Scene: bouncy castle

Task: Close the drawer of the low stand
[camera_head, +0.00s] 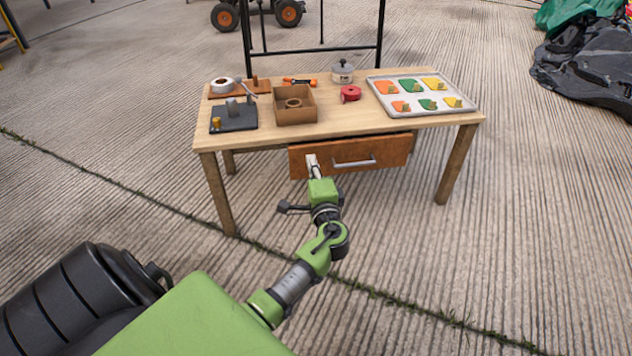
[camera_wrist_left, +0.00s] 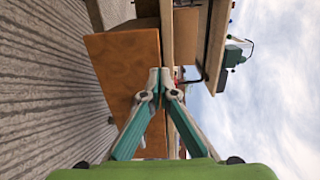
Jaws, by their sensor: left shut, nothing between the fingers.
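The low stand is a wooden table (camera_head: 330,122) with a brown drawer (camera_head: 385,152) under its front edge. A metal bar handle (camera_head: 354,162) is on the drawer's front. I cannot tell exactly how far the drawer stands out. My left gripper (camera_head: 311,161) is shut and empty, its fingertips at the drawer's front, left of the handle. In the left wrist view the shut fingertips (camera_wrist_left: 160,76) lie over the drawer's brown front (camera_wrist_left: 118,65), at its upper edge; contact is not certain. My right gripper is not in view.
Table legs (camera_head: 458,165) flank the drawer. The ground in front is clear.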

